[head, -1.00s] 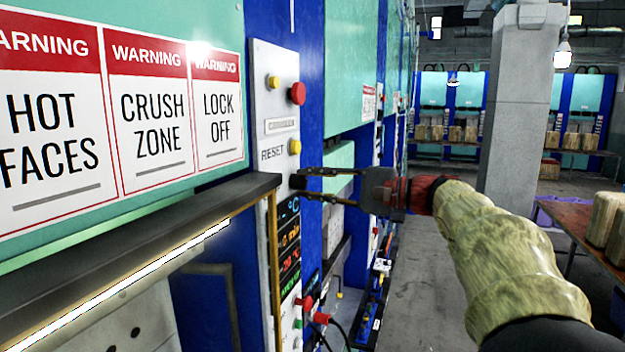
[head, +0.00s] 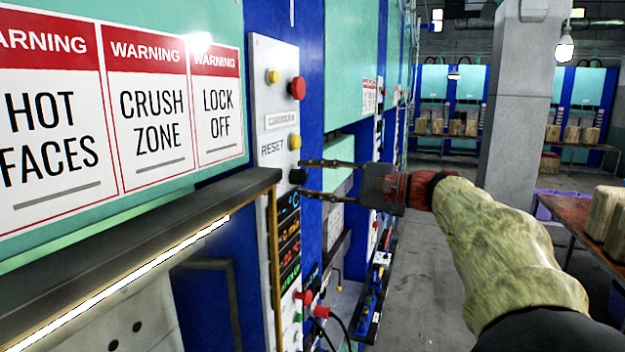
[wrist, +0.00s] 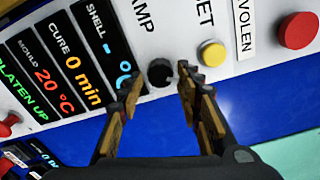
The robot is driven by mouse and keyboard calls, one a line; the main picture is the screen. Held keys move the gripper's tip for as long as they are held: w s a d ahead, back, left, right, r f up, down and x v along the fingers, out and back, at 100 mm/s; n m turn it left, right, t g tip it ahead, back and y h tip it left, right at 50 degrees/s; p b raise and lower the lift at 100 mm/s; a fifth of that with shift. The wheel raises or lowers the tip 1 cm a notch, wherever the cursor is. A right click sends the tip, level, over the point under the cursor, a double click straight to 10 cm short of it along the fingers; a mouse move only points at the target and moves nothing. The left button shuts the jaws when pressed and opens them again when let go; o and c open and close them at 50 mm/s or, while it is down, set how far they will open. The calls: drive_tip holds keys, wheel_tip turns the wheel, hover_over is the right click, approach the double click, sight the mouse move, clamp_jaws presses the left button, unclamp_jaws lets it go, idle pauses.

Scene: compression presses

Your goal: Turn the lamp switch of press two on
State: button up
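The lamp switch is a small round black knob (head: 298,176) on the white control panel, below the RESET button. In the wrist view the black knob (wrist: 160,72) sits beside a label of which "AMP" shows. My gripper (head: 304,178) reaches in from the right, with one finger above the knob and one below. In the wrist view my gripper (wrist: 159,80) is open, its two fingertips on either side of the knob, with gaps visible. I see no clear contact. The direction in which the knob points cannot be made out.
A yellow button (head: 295,142) and a red button (head: 297,90) are above the knob. Lit displays (head: 289,235) are below it. A dark ledge (head: 140,235) juts out to the left. The aisle floor (head: 425,265) at right is clear.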

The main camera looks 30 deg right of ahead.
drive_tip(key=shift+o, duration=0.7)
drive_tip(key=shift+s, duration=0.1)
drive_tip(key=v, duration=1.2)
